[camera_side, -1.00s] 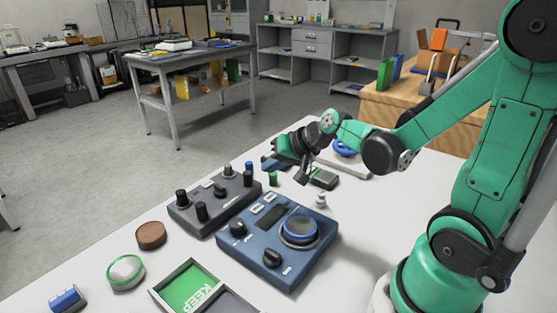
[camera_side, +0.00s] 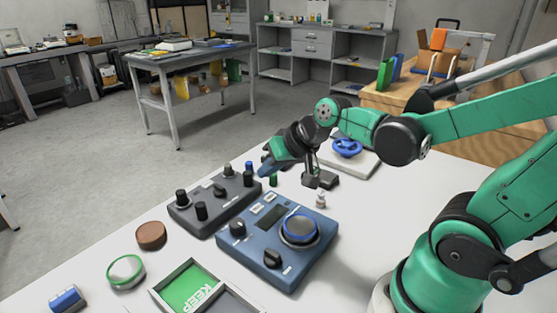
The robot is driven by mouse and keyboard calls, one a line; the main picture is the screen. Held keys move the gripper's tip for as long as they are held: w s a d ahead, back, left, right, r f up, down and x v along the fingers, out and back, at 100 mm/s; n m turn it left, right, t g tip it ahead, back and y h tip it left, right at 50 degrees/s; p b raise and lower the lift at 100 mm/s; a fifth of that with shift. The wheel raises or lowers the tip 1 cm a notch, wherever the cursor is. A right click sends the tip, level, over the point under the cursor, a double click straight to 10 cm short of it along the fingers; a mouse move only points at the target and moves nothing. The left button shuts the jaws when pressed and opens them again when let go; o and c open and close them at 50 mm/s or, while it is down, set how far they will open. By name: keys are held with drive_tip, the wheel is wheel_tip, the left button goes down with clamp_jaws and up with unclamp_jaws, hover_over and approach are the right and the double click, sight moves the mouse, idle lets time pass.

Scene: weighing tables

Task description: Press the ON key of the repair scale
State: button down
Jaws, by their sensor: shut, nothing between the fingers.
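A blue unit (camera_side: 318,258) stands on the white table, with a round blue-ringed plate (camera_side: 300,229), black knobs and small pale labels or keys. I cannot read an ON key on it, nor tell whether it is the repair scale. My gripper (camera_side: 310,181) is shut and empty, pointing down behind the blue unit. It is by a small dark device (camera_side: 325,180), whose top it partly hides. I cannot tell whether the fingertips touch it.
A grey box (camera_side: 222,208) with black knobs stands left of the blue unit. A small pale weight-like piece (camera_side: 320,200) and a green one (camera_side: 273,180) stand near my gripper. A blue handwheel-like thing (camera_side: 347,148) is behind. A KEEP tray (camera_side: 156,291) lies in front.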

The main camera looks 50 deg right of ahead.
drive_tip(key=s+a+n, duration=0.1)
drive_tip(key=s+a+r+n, duration=0.1)
drive_tip(key=s, duration=0.1)
drive_tip(key=s+a+n+g, duration=0.1)
drive_tip(key=n, duration=0.1)
drive_tip(key=shift+s+a+r+h, duration=0.1)
drive_tip(key=shift+s+r+h, duration=0.05)
drive_tip(key=shift+r+h, duration=0.15)
wheel_tip(320, 180, up, 4)
drive_tip(key=n+g, duration=0.7)
drive_tip(key=n, duration=1.1)
hover_over(270, 197)
wheel_tip(270, 197, down, 14)
drive_tip(key=shift+r, duration=0.1)
